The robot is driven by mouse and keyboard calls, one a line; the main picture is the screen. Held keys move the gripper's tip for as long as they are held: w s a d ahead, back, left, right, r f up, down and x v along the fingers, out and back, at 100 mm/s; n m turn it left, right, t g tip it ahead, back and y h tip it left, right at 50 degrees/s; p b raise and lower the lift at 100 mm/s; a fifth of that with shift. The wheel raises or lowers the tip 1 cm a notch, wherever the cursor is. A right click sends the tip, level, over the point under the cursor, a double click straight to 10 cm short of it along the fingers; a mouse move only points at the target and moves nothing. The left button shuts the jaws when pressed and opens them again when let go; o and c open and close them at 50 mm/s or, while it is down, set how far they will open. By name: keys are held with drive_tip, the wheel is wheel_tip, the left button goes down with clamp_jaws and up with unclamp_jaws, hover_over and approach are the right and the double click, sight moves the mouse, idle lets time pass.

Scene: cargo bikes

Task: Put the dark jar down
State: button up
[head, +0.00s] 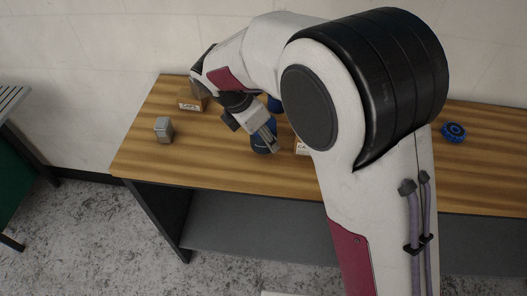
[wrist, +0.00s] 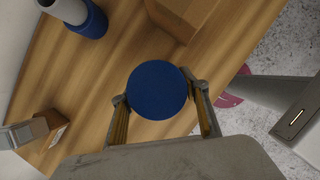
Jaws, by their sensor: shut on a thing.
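The dark jar (head: 262,144) is dark blue and shows low beside my gripper's fingers in the head view, over the wooden worktop. In the wrist view its round blue top (wrist: 158,90) fills the space between the two fingers. My gripper (head: 270,140) points down and is shut on the jar, with one finger on each side in the wrist view (wrist: 160,104). The jar looks upright. The fingers hide part of its side, and I cannot tell whether its base touches the worktop.
The wooden worktop (head: 215,160) is clear to the left front. A grey canister (head: 164,130) stands left and a cardboard box (head: 190,103) behind. A box (head: 301,148) is close right. A blue-and-white cylinder (wrist: 88,20) stands nearby. A blue ribbed round thing (head: 453,131) lies far right.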

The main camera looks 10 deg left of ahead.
sight(263, 144)
drive_tip(key=shift+f, duration=1.45)
drive_tip(key=shift+f, duration=0.1)
drive_tip(key=o, duration=1.2)
drive_tip(key=shift+v, duration=2.1)
